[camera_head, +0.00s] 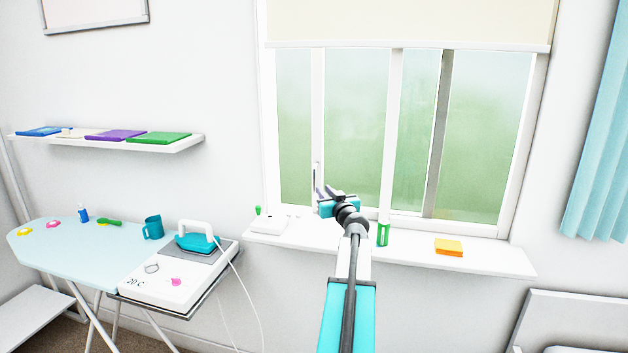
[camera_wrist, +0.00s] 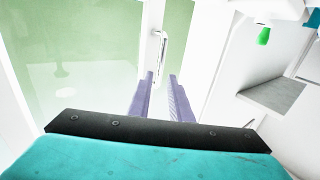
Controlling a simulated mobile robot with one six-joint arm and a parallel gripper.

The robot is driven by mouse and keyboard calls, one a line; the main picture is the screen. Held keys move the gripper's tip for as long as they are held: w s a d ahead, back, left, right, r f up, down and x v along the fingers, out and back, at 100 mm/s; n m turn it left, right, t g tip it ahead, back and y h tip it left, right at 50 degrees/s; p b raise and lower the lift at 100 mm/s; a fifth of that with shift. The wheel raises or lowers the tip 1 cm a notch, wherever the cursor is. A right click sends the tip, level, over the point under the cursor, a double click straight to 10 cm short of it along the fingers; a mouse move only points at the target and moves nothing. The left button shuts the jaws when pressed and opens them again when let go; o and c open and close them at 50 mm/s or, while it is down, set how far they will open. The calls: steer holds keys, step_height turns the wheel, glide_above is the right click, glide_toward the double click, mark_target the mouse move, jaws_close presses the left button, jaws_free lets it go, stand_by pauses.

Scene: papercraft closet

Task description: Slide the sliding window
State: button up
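The sliding window (camera_head: 352,130) fills the wall ahead, with white frames and green, hazy glass. A slim upright handle (camera_head: 317,178) sits on a white sash stile left of the window's middle. In the wrist view the handle (camera_wrist: 158,50) is just beyond the fingertips, between their lines. My gripper (camera_head: 328,193) is in front of that stile, above the sill. In the wrist view its two purple fingers (camera_wrist: 161,78) are apart with nothing between them. Whether a fingertip touches the handle cannot be told.
The white sill (camera_head: 490,258) holds a green item (camera_head: 383,233), an orange block (camera_head: 449,246) and a white box (camera_head: 269,223). A cream blind (camera_head: 410,22) covers the window top. An ironing board (camera_head: 80,252) with an iron (camera_head: 197,240) stands left. A blue curtain (camera_head: 600,140) hangs right.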

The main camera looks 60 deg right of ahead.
mark_target(315, 181)
steer(key=p+x, duration=0.3)
steer(key=x, duration=0.6)
steer(key=shift+r, duration=0.1)
steer(key=shift+p+x, duration=0.4)
steer(key=shift+x, duration=0.5)
steer(key=shift+c, duration=0.2)
jaws_close()
